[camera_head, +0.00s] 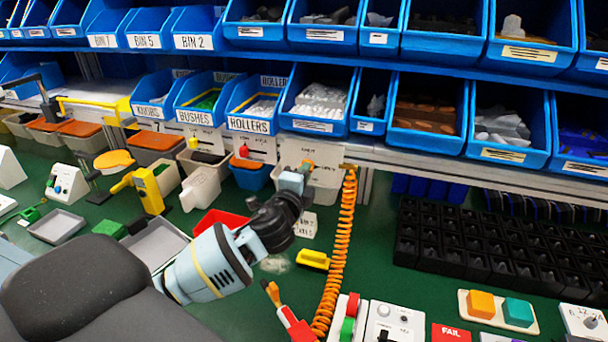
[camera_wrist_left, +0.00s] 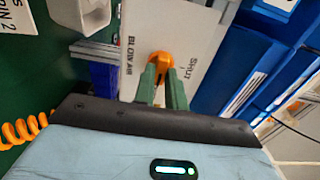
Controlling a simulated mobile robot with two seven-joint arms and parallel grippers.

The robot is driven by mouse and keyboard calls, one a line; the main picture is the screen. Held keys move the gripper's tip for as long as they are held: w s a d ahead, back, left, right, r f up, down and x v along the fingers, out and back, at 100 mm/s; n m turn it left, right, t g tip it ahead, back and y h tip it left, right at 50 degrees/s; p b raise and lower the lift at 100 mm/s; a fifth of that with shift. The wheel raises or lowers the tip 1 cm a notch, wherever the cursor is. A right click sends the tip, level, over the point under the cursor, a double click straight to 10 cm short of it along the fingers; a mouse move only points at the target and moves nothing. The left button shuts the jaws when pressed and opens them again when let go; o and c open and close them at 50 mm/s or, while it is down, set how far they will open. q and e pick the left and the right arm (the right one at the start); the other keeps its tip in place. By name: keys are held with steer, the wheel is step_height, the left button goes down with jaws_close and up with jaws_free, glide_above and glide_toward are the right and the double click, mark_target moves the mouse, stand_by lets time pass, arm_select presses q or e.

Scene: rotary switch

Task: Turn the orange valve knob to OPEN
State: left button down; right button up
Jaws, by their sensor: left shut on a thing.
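The orange valve knob (camera_wrist_left: 159,59) sits on a white panel (camera_wrist_left: 192,30) marked "BLOW AIR" and "SHUT" in the left wrist view. The "SHUT" label is just to the right of the knob. No OPEN label is readable. My left gripper (camera_wrist_left: 162,74) has its two green fingers shut on the knob, one on each side. In the head view my left gripper (camera_head: 302,169) reaches up to the panel (camera_head: 323,152) below the bins, and mostly hides the knob. My right gripper is not in view.
An orange coiled hose (camera_head: 342,250) hangs just right of my left gripper. Blue bins (camera_head: 320,97) line the shelves above. A black compartment tray (camera_head: 480,250) is at the right. A yellow block (camera_head: 313,259) and a red-handled tool (camera_head: 296,326) lie on the green bench below.

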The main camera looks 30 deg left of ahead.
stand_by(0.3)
arm_select(q)
steer(key=c, duration=1.4)
jaws_free()
steer(key=shift+c, duration=0.2)
steer(key=v, duration=0.7)
steer(key=shift+s, duration=0.4)
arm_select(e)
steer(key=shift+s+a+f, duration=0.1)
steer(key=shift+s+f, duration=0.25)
arm_select(q)
steer(key=shift+d+f, duration=0.1)
